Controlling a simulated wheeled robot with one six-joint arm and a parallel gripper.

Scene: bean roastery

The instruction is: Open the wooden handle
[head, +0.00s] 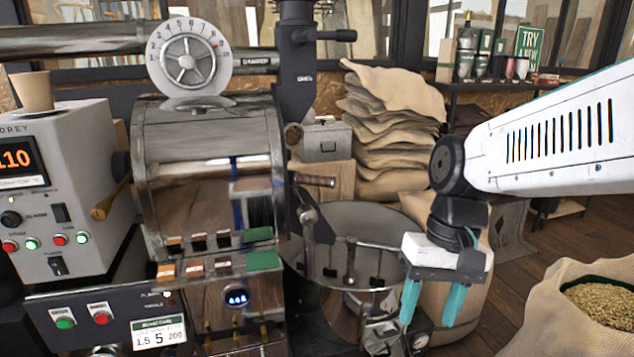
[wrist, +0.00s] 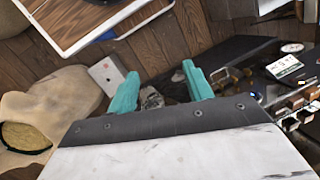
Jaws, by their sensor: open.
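A wooden handle (head: 318,180) lies nearly level on the right side of the steel roaster drum (head: 208,150), above the round cooling tray (head: 352,222). A round wooden knob (head: 294,134) shows just above it, and another wooden grip (head: 110,200) sticks out at the drum's left. I cannot tell which one the task means. My gripper (head: 428,316) is open and empty, pointing down to the right of the cooling tray, well apart from all three. In the wrist view my gripper (wrist: 160,76) has its teal fingers spread; I make out no wooden handle there.
A control box (head: 60,190) with a paper cup (head: 31,91) stands left. Stacked sacks (head: 390,130) stand behind the tray. An open sack of beans (head: 570,320) is at the front right. Bare wooden floor (head: 510,285) lies between.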

